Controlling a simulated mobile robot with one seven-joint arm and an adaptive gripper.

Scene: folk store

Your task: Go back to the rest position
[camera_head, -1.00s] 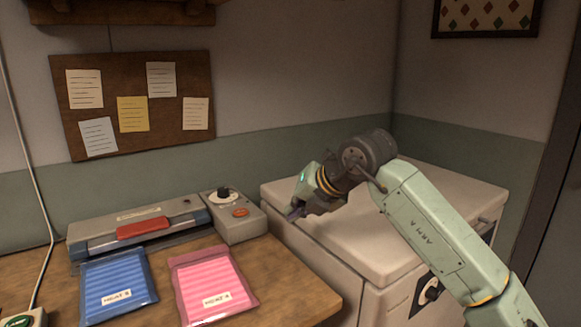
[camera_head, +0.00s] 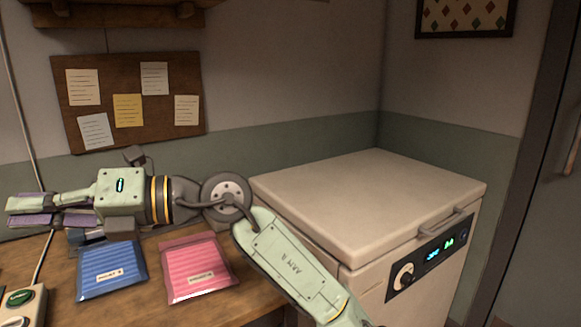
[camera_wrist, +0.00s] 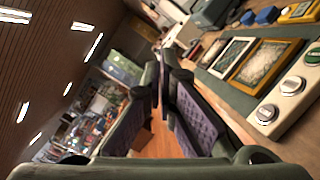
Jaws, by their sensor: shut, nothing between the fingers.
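My gripper (camera_head: 22,212) is at the left of the head view, reaching left above the back of the wooden counter, with nothing held. In the wrist view my gripper (camera_wrist: 162,75) shows its two purple-padded fingers with their tips together and empty. My arm stretches from the lower middle of the head view up and to the left, across the counter's right end. My gripper hides most of the sealing machine with grey sides behind the packets.
A blue packet (camera_head: 110,272) and a pink packet (camera_head: 195,265) lie on the counter (camera_head: 55,265). A closed white chest freezer (camera_head: 370,200) stands at right. A switch box (camera_head: 20,300) is at lower left. Framed pieces (camera_wrist: 265,63) and a knobbed panel (camera_wrist: 280,100) show in the wrist view.

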